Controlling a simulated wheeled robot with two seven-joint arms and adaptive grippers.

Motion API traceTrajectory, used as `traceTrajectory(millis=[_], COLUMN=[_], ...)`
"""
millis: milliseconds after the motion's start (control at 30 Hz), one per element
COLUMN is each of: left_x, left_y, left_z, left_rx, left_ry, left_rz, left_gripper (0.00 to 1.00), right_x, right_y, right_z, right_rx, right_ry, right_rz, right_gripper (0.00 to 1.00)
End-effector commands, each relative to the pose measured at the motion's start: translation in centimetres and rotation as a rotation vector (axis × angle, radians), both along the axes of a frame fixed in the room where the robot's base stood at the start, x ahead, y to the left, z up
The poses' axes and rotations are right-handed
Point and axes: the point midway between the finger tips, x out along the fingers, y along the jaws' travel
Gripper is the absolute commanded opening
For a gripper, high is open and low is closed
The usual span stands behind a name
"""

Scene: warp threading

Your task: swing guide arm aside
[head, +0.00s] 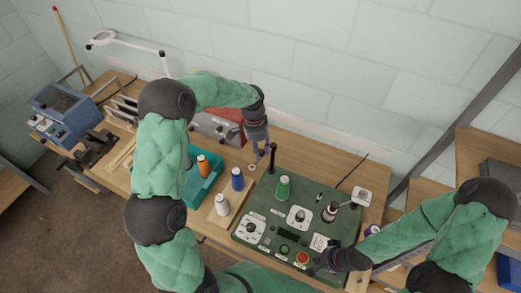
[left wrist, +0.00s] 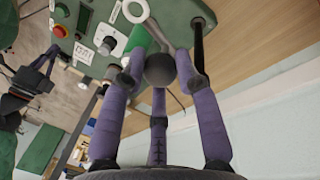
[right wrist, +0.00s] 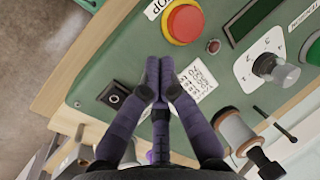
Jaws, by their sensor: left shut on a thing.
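The green control panel (head: 262,229) stands on the workbench, with a dark upright post (head: 272,158) at its back edge. The post also shows in the left wrist view (left wrist: 198,48). The guide arm (left wrist: 156,30) is a thin grey bar with a ring end beside the green spool (left wrist: 139,37). My left gripper (head: 261,154) is beside the post. In the left wrist view its fingers close around a dark round knob (left wrist: 160,69) by the guide arm; their exact join is hidden. My right gripper (right wrist: 161,90) is shut and empty over the panel's front, by a printed card (right wrist: 192,83).
A red stop button (right wrist: 184,23) and dials (head: 299,217) are on the panel. A teal tray (head: 205,183) and loose spools, one blue (head: 237,179) and one white (head: 222,204), stand to the left.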

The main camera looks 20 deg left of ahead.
Motion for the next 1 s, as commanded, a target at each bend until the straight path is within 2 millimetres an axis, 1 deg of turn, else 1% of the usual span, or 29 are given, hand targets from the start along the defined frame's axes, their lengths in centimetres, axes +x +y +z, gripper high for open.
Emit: traceTrajectory(millis=[133,167,200,233,567,667,767,1000], left_x=[-0.2,-0.2,-0.2,-0.2,0.0,0.1,0.2,0.7], left_y=[0.0,0.0,0.0,0.1,0.0,0.1,0.3,1.1], left_z=[-0.2,-0.2,-0.2,-0.2,0.0,0.4,1.6,6.1], left_rx=[0.001,0.001,0.002,0.001,0.0,0.0,0.001,0.002], left_ry=[0.006,0.006,0.005,0.004,0.001,-0.001,-0.002,-0.003], left_rz=[-0.003,-0.003,-0.003,-0.003,0.0,0.0,0.001,0.0], left_gripper=[0.0,0.35,0.46,0.55,0.56,0.56,0.56,0.56], right_x=[0.0,0.0,0.0,0.0,0.0,0.0,0.0,0.0], right_y=[0.0,0.0,0.0,0.0,0.0,0.0,0.0,0.0], right_z=[0.0,0.0,0.0,0.0,0.0,0.0,0.0,0.0], right_rx=[0.0,0.0,0.0,0.0,0.0,0.0,0.0,0.0], right_ry=[0.0,0.0,0.0,0.0,0.0,0.0,0.0,0.0], right_rz=[0.0,0.0,0.0,0.0,0.0,0.0,0.0,0.0], right_gripper=[0.0,0.0,0.0,0.0,0.0,0.0,0.0,0.0])
